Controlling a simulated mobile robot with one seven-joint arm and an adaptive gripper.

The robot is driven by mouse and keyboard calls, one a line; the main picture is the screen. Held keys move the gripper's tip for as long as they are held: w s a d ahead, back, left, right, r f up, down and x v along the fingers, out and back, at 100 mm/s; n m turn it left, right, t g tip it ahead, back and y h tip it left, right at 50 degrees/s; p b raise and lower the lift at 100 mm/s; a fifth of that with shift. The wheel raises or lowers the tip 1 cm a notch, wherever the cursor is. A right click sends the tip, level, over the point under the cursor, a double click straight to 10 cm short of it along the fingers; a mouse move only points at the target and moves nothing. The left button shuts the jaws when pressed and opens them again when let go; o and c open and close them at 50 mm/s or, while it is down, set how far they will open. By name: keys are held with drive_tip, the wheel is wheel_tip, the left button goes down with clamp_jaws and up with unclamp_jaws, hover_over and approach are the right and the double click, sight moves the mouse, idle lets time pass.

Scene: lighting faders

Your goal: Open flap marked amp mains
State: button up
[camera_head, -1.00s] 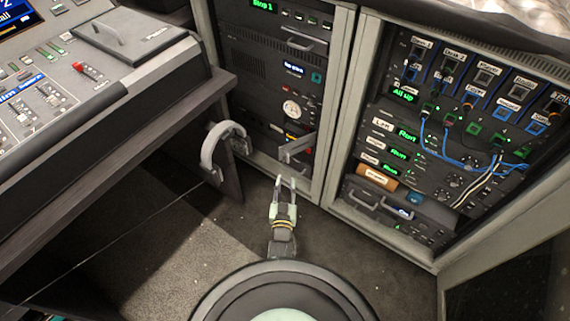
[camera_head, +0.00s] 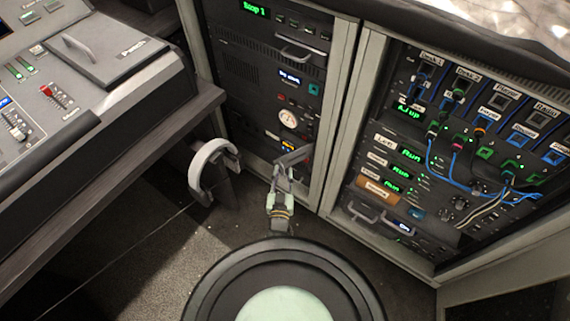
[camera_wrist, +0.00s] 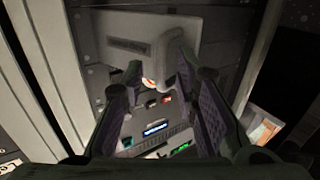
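A grey flap (camera_head: 294,155) is low on the left rack, just above my gripper (camera_head: 282,174). In the wrist view the flap (camera_wrist: 115,24) is a pale panel with a dark label strip (camera_wrist: 130,45) too blurred to read. A thick grey handle (camera_wrist: 174,64) stands out from it. My gripper (camera_wrist: 158,100) is open, with one finger on each side of the handle's near end. I cannot tell whether either finger touches it. Whether the flap stands ajar is unclear.
A round dial (camera_head: 288,119) and small lit displays sit above the flap. The rack's grey frame post (camera_head: 340,120) is close on the right. A curved grey handle (camera_head: 212,165) under the desk is to the left. The right rack (camera_head: 376,240) holds patched cables.

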drive_tip(key=shift+w, duration=0.2)
drive_tip(key=shift+s, duration=0.1)
drive_tip(key=shift+c, duration=0.2)
clamp_jaws()
drive_tip(key=shift+d+r, duration=0.1)
drive_tip(key=shift+d, duration=0.15)
